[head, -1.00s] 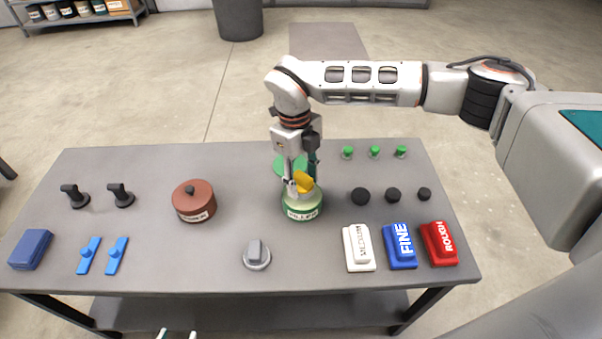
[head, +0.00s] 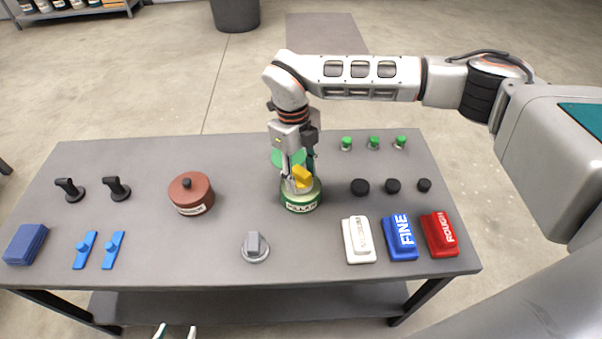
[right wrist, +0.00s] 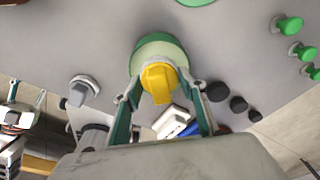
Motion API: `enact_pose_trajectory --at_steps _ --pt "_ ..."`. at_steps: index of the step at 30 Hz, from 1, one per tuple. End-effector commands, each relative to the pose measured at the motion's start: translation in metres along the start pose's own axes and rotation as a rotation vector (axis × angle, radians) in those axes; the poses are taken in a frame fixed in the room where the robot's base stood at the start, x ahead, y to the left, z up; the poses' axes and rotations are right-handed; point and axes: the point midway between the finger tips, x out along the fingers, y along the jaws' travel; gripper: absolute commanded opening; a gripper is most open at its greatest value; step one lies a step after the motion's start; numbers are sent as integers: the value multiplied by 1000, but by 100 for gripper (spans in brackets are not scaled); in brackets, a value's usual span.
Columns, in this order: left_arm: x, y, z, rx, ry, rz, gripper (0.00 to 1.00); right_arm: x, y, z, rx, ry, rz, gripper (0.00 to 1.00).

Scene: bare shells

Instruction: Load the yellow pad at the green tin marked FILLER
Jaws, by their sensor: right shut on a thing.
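The green tin (head: 302,204) marked FILLER stands open on the table, right of centre; it also shows in the right wrist view (right wrist: 143,49). The yellow pad (head: 302,176) is at the tin's mouth, and the right wrist view shows its raised block (right wrist: 158,83). My right gripper (head: 298,181) points down over the tin and is shut on the yellow pad. Whether the pad's underside touches the filler is hidden. My left gripper (head: 175,332) shows only its two separated fingertips at the bottom edge, empty, short of the table.
A green lid (head: 286,158) lies behind the tin. A brown lidded tin (head: 190,194) stands left, and a grey knob (head: 255,247) in front. White (head: 359,240), blue (head: 400,238) and red (head: 439,234) blocks sit at front right. Black knobs (head: 392,186) stand right of the tin.

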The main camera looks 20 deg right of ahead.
Motion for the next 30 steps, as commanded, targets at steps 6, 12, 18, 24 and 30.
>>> enact_pose_trajectory --at_steps 6,12,18,24,30 --pt "0 0 1 0 -2 1 40 3 0 0 0 1 0 24" --pt "0 1 2 0 -3 1 40 5 0 1 0 1 0 24" --pt "0 1 3 0 -4 1 40 7 0 1 0 0 0 24" --pt "0 1 4 0 -6 1 40 9 0 1 0 0 0 24" --pt "0 1 4 0 -6 1 40 9 0 1 0 0 0 24"
